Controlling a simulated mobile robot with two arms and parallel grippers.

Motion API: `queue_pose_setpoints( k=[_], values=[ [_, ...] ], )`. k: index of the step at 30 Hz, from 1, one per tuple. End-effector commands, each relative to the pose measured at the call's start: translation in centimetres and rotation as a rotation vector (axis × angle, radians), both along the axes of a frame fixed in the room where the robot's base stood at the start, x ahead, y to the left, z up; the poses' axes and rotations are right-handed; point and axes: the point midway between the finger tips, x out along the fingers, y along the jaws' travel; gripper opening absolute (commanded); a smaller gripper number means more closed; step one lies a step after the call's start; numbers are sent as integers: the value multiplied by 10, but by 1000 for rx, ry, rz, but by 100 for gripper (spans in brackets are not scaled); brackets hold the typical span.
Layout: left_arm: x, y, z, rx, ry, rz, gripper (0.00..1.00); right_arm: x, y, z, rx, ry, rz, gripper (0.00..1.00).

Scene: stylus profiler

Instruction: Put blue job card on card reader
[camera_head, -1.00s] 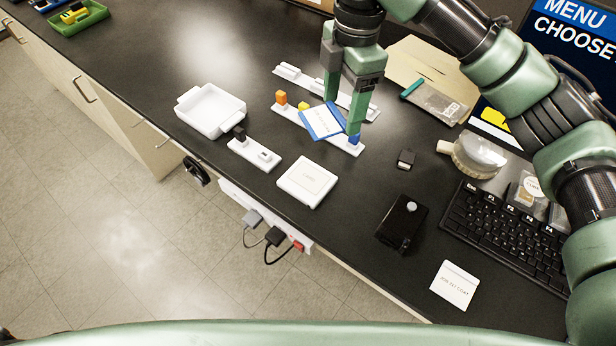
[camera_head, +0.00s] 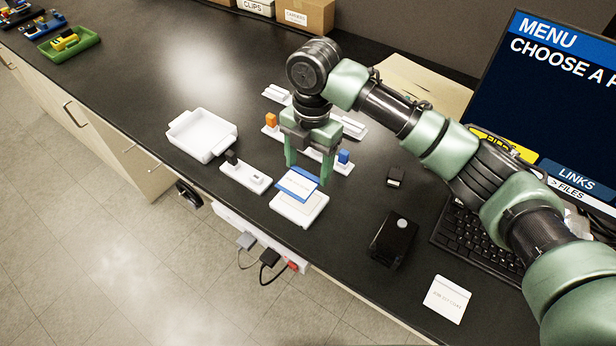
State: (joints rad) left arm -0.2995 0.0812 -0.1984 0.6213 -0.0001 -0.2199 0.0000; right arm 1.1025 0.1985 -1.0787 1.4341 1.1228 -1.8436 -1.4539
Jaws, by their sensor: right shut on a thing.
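The blue job card (camera_head: 297,184), white with a blue edge and small print, is held by my right gripper (camera_head: 308,170). The gripper is shut on it, with its two green fingers pointing down. The card is over the back part of the card reader (camera_head: 298,211), a white square pad near the table's front edge, and hides part of it. I cannot tell whether card and reader touch. My left gripper is not in view.
A white tray (camera_head: 196,153) and a white strip with a dark block (camera_head: 243,179) are left of the reader. White racks with an orange block (camera_head: 271,120) and a blue block (camera_head: 343,157) are behind. A black box (camera_head: 393,240), keyboard and another white card (camera_head: 447,299) are right.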

Motion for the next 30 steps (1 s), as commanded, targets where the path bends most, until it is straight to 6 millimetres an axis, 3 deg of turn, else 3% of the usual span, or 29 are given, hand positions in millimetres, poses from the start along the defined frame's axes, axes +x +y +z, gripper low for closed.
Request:
queue_pose_setpoints(
  k=[14, 26, 27, 29, 30],
  values=[
    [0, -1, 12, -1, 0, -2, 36, 0, 0, -55, 0, 1, -2, 29],
    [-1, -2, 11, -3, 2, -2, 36, 0, 0, -62, 0, 0, -1, 29],
    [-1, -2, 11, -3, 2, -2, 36, 0, 0, -62, 0, 0, -1, 73],
    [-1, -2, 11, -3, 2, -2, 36, 0, 0, -61, 0, 0, -1, 89],
    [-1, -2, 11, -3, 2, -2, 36, 0, 0, -61, 0, 0, -1, 89]
  ],
)
